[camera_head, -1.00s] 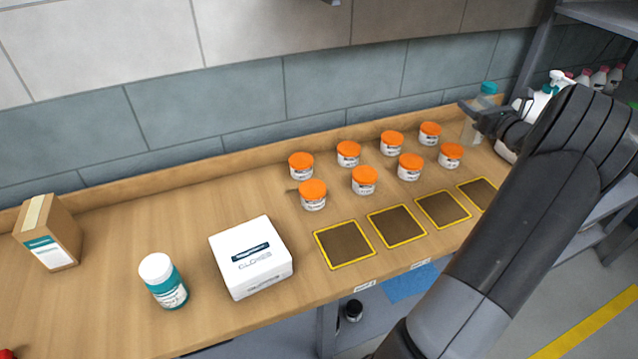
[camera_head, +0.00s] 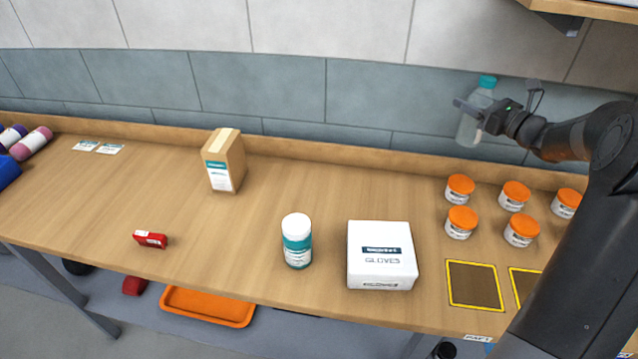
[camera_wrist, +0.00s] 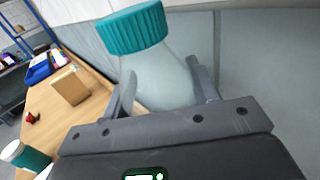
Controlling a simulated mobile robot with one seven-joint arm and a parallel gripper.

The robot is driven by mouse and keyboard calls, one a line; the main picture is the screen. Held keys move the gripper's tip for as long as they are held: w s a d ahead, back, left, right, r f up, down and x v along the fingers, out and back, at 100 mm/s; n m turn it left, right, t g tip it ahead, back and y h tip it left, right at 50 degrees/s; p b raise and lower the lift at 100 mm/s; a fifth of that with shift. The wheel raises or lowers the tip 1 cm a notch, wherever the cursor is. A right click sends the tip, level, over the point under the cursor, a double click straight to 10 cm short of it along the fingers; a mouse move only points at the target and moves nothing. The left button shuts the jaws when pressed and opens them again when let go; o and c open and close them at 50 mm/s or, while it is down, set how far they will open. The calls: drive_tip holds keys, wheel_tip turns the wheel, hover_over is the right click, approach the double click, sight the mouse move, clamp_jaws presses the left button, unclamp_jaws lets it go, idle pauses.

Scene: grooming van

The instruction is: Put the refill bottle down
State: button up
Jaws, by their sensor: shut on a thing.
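The refill bottle (camera_head: 470,128) is translucent with a teal cap, upright or nearly so. My gripper (camera_head: 477,110) is shut on it and holds it in front of the wall tiles, above the back of the wooden bench (camera_head: 330,195). In the wrist view the refill bottle (camera_wrist: 160,75) sits between both fingers of my gripper (camera_wrist: 165,90), with its teal cap above them. Its lower part is hidden there by the gripper body.
A white glove box (camera_head: 381,270), a white-and-teal bottle (camera_head: 297,242), a cardboard box (camera_head: 224,162) and a small red item (camera_head: 150,239) stand on the bench. Several orange-lidded jars (camera_head: 460,188) and yellow-edged dark squares (camera_head: 474,285) are at right. Bench left of the cardboard box is largely clear.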

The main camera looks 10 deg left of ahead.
drive_tip(key=s+a+n+g+y, duration=0.2)
drive_tip(key=s+a+n+g, duration=0.15)
drive_tip(key=a, duration=0.95)
drive_tip(key=s+a+n+g+y, duration=0.15)
drive_tip(key=a+g, duration=0.25)
drive_tip(key=a, duration=0.9)
drive_tip(key=s+a+n+g+y, duration=0.1)
drive_tip(key=s+a+n+g, duration=0.25)
drive_tip(key=a, duration=0.95)
drive_tip(key=s+a+f+n+g+h, duration=0.1)
drive_tip(key=s+a+n+g, duration=0.3)
drive_tip(key=s+a, duration=1)
drive_tip(key=s+a+f+n+g+h, duration=0.15)
drive_tip(key=s+a+g, duration=0.45)
drive_tip(key=s+a, duration=0.8)
drive_tip(key=w+a+f+m+t+y, duration=0.35)
drive_tip(key=w+a+m+t, duration=0.25)
drive_tip(key=w+a+t, duration=0.55)
wheel_tip(320, 180, down, 10)
drive_tip(key=w+d+g, duration=0.1)
drive_tip(key=w+d, duration=0.1)
drive_tip(key=shift+h, duration=0.35)
drive_tip(key=shift+f+g, duration=0.15)
drive_tip(key=shift+g, duration=0.1)
